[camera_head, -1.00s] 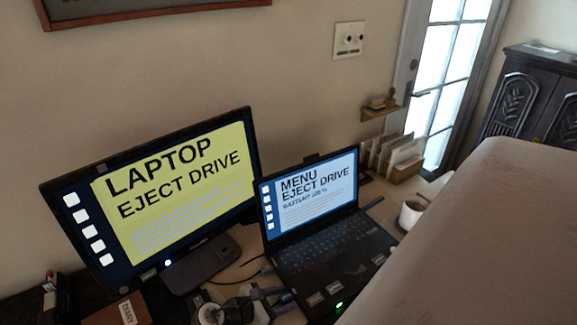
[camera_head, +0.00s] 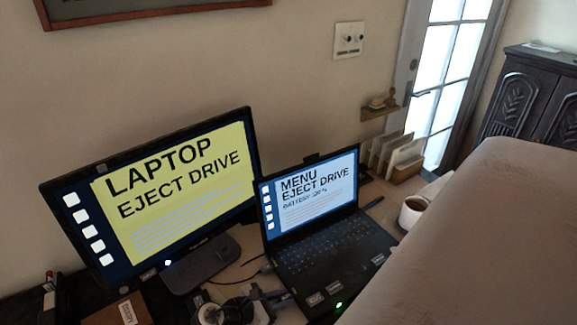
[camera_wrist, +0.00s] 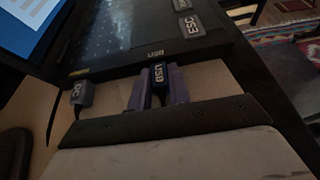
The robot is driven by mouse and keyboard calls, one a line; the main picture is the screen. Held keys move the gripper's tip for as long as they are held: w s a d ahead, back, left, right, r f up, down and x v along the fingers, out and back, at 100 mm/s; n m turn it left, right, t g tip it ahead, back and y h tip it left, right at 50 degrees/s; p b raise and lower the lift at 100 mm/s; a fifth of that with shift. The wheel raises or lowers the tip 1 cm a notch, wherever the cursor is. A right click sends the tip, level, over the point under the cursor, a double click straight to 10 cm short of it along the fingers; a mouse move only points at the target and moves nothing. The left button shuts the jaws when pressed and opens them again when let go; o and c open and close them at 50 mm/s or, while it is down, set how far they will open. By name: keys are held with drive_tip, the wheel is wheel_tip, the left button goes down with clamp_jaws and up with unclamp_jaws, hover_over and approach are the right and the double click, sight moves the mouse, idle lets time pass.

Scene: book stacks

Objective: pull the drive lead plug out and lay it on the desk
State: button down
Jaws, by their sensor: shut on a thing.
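My gripper (camera_wrist: 158,92) is shut on a dark plug labelled USB (camera_wrist: 158,74), its two purple fingers on either side of it. The plug points at the side edge of the laptop (camera_wrist: 110,68), by a small port label. I cannot tell whether its tip is still inside the port. In the head view my gripper (camera_head: 268,298) is low in the picture, at the left side of the laptop (camera_head: 320,255), and the plug is not clear there. The desk (camera_head: 228,275) shows as a light strip between monitor and laptop.
A second plug labelled DC (camera_wrist: 82,93), with its cable, is beside my gripper at the laptop edge. A monitor (camera_head: 170,200) stands left of the laptop. A diary (camera_head: 122,310) lies at the lower left. A mug (camera_head: 411,212) stands to the right.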

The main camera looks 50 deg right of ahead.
drive_tip(key=shift+a, duration=0.1)
drive_tip(key=shift+w+a, duration=0.25)
drive_tip(key=shift+a, duration=0.65)
drive_tip(key=shift+w+a, duration=0.3)
drive_tip(key=shift+a, duration=0.6)
drive_tip(key=shift+w+a, duration=0.25)
drive_tip(key=shift+a, duration=0.75)
drive_tip(key=shift+s, duration=0.1)
